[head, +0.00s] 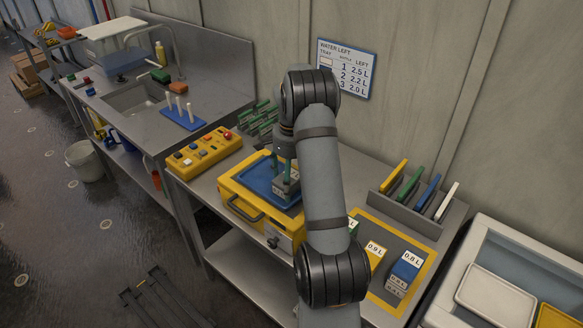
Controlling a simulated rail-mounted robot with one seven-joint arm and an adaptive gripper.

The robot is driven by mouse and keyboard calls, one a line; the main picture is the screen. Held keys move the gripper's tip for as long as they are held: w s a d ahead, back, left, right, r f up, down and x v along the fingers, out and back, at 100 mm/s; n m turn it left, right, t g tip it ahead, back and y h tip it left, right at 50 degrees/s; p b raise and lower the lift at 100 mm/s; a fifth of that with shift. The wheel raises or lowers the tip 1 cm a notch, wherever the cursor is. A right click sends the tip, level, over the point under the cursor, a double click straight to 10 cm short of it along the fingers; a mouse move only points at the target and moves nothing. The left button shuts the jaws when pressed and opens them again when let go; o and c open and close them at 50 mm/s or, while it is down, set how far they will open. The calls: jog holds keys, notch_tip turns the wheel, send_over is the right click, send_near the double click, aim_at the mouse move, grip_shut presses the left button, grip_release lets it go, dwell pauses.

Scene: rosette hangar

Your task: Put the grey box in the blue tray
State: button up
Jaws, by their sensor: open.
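The blue tray (257,178) sits on top of a yellow case with a dark front handle, on the metal bench. A grey box (286,188) with a pale label is at the right part of the tray. It appears to rest inside the tray, though the arm and gripper cover part of it. My gripper (286,172) points down over the tray's right side, with its fingers open around or just above the box. Exact finger contact is too small to tell.
A yellow-edged mat (427,270) at right holds a yellow box (375,254) and a blue box (407,266). A rack (418,215) with coloured plates stands behind. A yellow button panel (203,151) is left of the case, and a white bin (467,254) stands far right.

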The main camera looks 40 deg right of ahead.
notch_tip(320, 180, up, 12)
jog(key=shift+f, duration=0.15)
jog(key=shift+o, duration=0.2)
